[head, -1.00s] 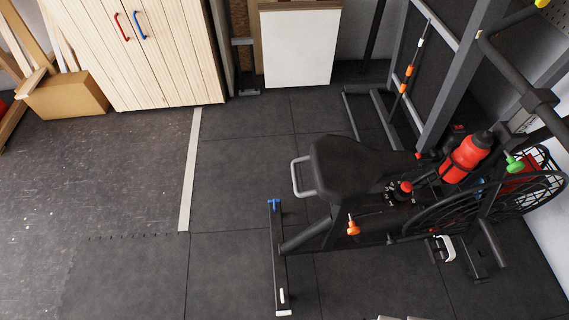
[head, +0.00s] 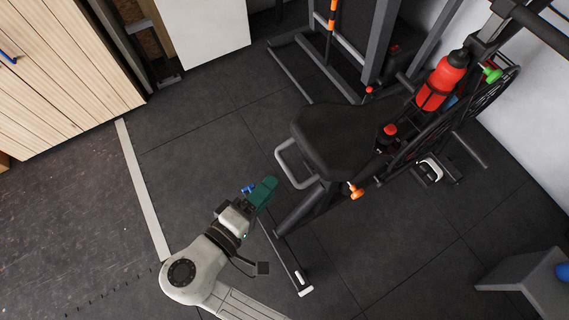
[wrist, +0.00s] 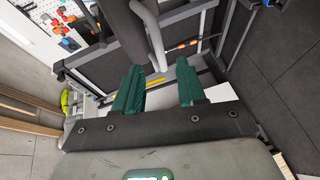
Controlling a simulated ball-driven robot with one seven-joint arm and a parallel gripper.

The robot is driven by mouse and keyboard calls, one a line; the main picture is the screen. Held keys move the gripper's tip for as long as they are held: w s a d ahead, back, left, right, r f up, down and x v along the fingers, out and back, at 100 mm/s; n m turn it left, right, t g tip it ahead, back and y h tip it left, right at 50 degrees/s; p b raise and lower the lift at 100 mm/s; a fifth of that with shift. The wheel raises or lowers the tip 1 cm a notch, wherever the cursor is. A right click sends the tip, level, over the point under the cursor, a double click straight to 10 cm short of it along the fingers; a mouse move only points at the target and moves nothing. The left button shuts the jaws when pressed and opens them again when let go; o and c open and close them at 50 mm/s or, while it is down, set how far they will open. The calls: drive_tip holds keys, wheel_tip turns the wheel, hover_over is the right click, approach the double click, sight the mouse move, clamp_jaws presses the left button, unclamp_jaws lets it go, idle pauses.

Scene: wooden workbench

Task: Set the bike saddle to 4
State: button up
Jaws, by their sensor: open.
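The black bike saddle (head: 345,138) sits on the exercise bike, right of centre in the head view. A grey loop handle (head: 283,160) sticks out behind it. An orange knob (head: 356,191) is low beside the frame under the saddle, and a red-topped knob (head: 390,130) is in front of the saddle. I cannot read any saddle scale. My gripper (head: 265,190) is left of the handle and apart from it in the head view. In the wrist view its green fingers (wrist: 160,88) are spread and empty, with a grey bar (wrist: 149,22) beyond them.
A red bottle (head: 443,80) is mounted on the bike ahead of the saddle. The rear foot bar (head: 287,258) lies near my arm. A grey rack (head: 380,45) stands behind the bike. A blue-grey box (head: 525,288) is at lower right. Floor left of the bike is clear.

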sight(288, 168)
drive_tip(key=x, duration=0.7)
drive_tip(key=shift+w+d+f, duration=0.1)
drive_tip(key=shift+w+d, duration=0.1)
drive_tip(key=shift+d, duration=0.05)
clamp_jaws()
idle(0.3)
